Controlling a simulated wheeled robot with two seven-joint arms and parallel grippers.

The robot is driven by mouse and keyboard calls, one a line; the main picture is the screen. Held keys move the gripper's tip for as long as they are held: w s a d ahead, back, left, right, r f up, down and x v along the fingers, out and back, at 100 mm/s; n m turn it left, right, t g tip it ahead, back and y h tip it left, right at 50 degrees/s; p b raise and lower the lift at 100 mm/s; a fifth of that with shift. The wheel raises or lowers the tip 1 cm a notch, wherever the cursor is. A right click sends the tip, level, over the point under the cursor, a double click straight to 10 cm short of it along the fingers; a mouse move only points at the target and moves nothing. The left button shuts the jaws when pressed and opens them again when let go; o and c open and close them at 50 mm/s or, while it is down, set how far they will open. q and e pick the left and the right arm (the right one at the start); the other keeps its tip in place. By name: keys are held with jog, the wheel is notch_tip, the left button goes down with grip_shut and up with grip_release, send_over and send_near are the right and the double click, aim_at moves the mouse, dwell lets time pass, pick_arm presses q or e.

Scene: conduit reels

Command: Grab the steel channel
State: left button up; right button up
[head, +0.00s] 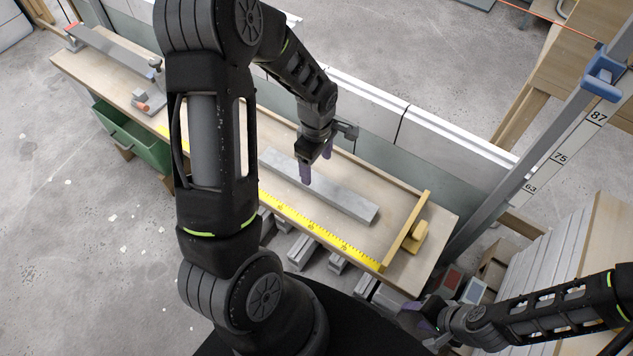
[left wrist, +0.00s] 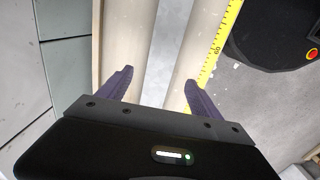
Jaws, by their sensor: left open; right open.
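A grey steel channel (head: 345,199) lies flat along the wooden bench, between the back rail and the yellow measuring tape. Part of its left end is hidden behind my left arm. My left gripper (head: 317,172) is over the channel, pointing down, with its purple fingers apart. In the left wrist view the channel (left wrist: 164,50) runs between the two open fingers of my left gripper (left wrist: 158,95); whether they touch it I cannot tell. My right gripper (head: 424,318) is open and empty at the lower right, away from the channel.
The yellow tape (head: 318,232) runs along the bench's front edge. A wooden stop (head: 406,236) stands at the bench's right end. A clamp fixture (head: 150,97) sits at the left. Grey profiles (head: 301,250) lie below the front edge. A post (head: 545,150) rises at right.

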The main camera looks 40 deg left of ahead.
aim_at(316, 181)
pick_arm(q)
jog(key=shift+f, duration=1)
jog(key=shift+f, duration=0.1)
notch_tip(316, 181, down, 5)
jog(key=shift+f+b, duration=0.1)
jog(key=shift+b, duration=0.5)
jog(key=shift+c, duration=0.3)
grip_shut()
